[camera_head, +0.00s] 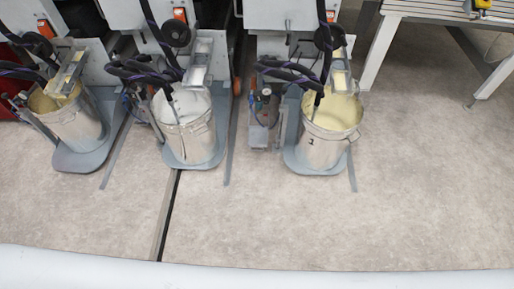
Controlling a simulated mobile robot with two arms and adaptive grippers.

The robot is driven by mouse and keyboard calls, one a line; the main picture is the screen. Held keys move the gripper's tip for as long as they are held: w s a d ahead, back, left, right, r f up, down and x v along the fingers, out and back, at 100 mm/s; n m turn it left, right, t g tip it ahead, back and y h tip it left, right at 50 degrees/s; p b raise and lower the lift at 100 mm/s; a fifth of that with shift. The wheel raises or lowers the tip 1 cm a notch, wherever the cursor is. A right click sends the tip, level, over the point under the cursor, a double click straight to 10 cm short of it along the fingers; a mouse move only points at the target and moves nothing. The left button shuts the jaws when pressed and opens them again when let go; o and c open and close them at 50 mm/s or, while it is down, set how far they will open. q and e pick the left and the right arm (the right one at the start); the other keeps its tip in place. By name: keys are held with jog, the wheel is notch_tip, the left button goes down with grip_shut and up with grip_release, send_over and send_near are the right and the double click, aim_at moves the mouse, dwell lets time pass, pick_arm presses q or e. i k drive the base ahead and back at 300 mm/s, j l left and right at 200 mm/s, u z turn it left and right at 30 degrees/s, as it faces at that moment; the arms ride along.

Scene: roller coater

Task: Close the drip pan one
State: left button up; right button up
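No part that I can surely call drip pan one shows in the camera_head view. A metal bucket with the mark 1 (318,150) stands upright at right centre, with cream liquid inside. It rests on a grey base plate (312,170) with a rounded front. Above the bucket a grey metal bracket (341,75) and black hoses (288,70) reach in from the machine. Neither of my grippers is in view.
Two more buckets, one with white liquid (196,142) and one yellowish inside (80,125), stand to the left on similar plates. A pale frame table (425,10) stands at upper right. The floor (300,225) in front is clear, crossed by a dark groove (168,215).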

aim_at(257, 136)
jog(key=i+j+z, duration=0.15)
jog(key=i, duration=0.25)
jog(key=i+j+z, duration=0.1)
jog(key=i, duration=0.35)
jog(key=i+j+z, duration=0.15)
jog(key=i, duration=0.25)
jog(key=i+j+z, duration=0.15)
jog(key=i, duration=0.25)
jog(key=j, duration=0.1)
